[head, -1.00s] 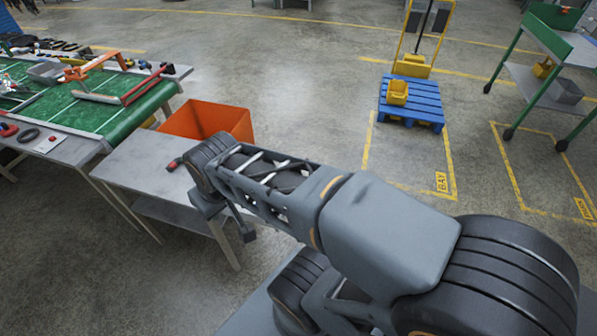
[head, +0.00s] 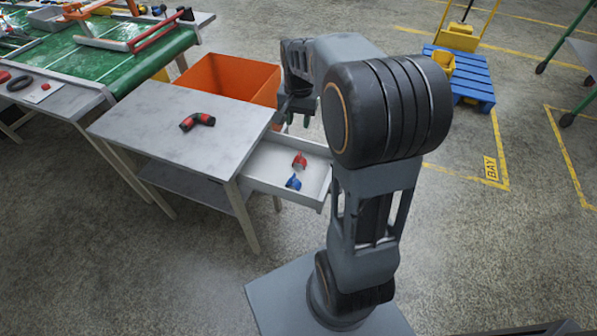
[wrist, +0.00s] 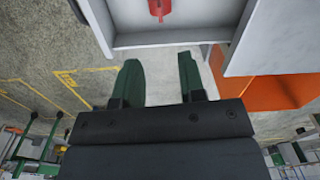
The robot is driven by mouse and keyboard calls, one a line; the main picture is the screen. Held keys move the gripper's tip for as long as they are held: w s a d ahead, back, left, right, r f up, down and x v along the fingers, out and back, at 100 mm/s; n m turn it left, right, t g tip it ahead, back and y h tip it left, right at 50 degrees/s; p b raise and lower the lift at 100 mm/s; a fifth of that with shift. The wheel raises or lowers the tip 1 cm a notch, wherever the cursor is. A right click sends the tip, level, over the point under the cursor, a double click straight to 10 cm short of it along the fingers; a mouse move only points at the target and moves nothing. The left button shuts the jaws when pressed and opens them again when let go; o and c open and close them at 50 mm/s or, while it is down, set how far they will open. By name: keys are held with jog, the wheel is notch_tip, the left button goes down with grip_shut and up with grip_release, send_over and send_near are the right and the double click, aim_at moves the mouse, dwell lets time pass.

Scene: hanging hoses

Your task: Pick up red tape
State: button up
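A red tape roll (head: 299,161) lies in the open drawer (head: 262,183) under the grey table, next to a blue tape roll (head: 293,183). In the wrist view a red thing, likely the red tape (wrist: 159,8), is cut by the top edge, inside the pale drawer (wrist: 195,28). My gripper (head: 296,122) is beyond the drawer's far side in the head view, partly behind my arm. In the wrist view its two green fingers (wrist: 160,68) are apart with nothing between them.
A black hose piece with red ends (head: 197,121) lies on the grey table (head: 150,110). An orange bin (head: 225,78) stands behind the table, close to my gripper. Open floor (head: 480,250) lies to the right.

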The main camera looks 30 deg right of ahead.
jog(key=b, duration=0.3)
send_over(299, 154)
jog(key=shift+m, duration=0.4)
notch_tip(299, 154, down, 9)
jog(key=shift+w+d+f, duration=0.15)
jog(key=shift+f+b, duration=1)
jog(key=shift+f, duration=2.4)
jog(key=shift+r, duration=0.1)
grip_shut()
